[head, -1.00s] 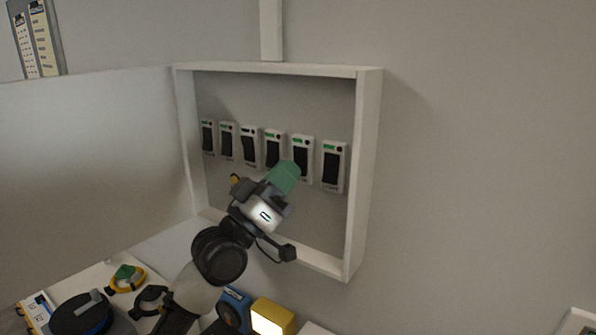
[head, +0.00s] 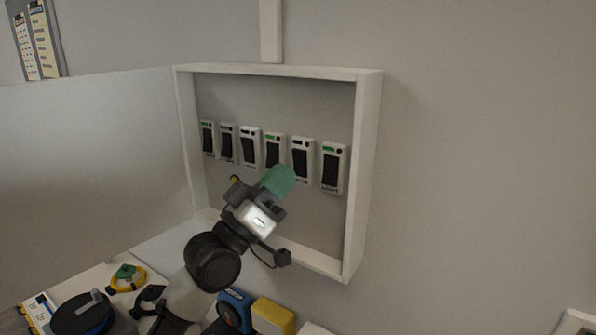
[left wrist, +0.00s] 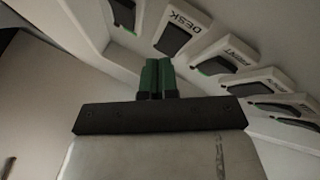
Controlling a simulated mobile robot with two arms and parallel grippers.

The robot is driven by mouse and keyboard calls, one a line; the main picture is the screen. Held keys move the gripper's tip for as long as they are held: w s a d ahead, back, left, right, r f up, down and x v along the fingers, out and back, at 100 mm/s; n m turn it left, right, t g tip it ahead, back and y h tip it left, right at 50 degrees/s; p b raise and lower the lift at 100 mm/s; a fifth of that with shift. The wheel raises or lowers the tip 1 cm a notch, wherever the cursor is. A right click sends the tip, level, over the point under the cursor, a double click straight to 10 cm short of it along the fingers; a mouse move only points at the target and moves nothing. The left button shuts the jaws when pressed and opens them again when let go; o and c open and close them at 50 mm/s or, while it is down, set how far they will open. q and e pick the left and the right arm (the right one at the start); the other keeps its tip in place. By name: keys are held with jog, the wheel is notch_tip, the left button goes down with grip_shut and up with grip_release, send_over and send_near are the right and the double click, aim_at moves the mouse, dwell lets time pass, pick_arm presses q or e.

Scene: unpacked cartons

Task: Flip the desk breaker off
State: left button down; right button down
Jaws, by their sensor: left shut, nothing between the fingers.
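The desk breaker (head: 302,160) is second from the right in a row of several breakers inside the open wall box. Its "DESK" label reads clearly in the left wrist view (left wrist: 185,20). Its rocker is black, and the indicator strip at its top looks dark in the head view. My left gripper (head: 279,180) has green fingertips, pressed together and empty. The tips are just below and left of the desk breaker in the head view. In the left wrist view the fingers (left wrist: 156,76) are near its lower end; contact cannot be told. My right gripper is not in view.
The box frame (head: 362,180) stands out from the wall around the breakers. Its door (head: 90,160) is swung open to the left. The print breaker (head: 274,153) and the light breaker (head: 331,168) flank the desk one.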

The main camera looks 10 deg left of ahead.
pick_arm(q)
jog(key=s, duration=0.1)
jog(key=s+a+p, duration=0.1)
jog(key=s, duration=0.2)
jog(key=shift+s+a+r+p, duration=0.3)
jog(key=shift+p, duration=0.05)
